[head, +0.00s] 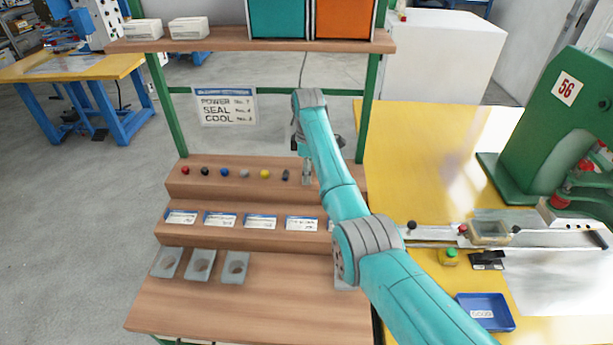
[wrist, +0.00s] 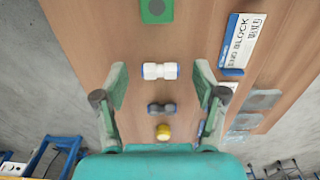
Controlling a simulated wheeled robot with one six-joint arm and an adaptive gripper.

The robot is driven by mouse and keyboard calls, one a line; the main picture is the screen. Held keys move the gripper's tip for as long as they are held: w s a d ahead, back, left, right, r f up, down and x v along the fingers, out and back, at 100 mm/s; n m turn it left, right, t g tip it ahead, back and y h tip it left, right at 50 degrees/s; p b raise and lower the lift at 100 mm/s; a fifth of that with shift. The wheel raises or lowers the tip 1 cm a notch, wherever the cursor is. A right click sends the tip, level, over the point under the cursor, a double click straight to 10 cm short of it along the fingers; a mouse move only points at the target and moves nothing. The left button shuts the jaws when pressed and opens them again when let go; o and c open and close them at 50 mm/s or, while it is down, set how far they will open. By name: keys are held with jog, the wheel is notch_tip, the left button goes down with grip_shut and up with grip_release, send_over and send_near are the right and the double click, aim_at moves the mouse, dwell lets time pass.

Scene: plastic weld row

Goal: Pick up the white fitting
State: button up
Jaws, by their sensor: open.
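My gripper (wrist: 161,82) is open, with one finger on each side of the fitting and a clear gap to both. The fingers do not appear to touch it. In the head view my gripper (head: 306,178) is over the right end of the upper step, and I cannot make out the white fitting behind it.
A dark grey-blue fitting (wrist: 161,108) and a yellow one (wrist: 163,132) lie in line beside the white one. A green block (wrist: 157,10) sits beyond it. The rack's upper shelf (head: 230,42) is above the steps. Label cards (head: 260,222) stand on the lower step.

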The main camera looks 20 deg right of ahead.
jog(key=shift+f, duration=0.2)
jog(key=c, duration=0.9)
jog(key=shift+r, duration=0.2)
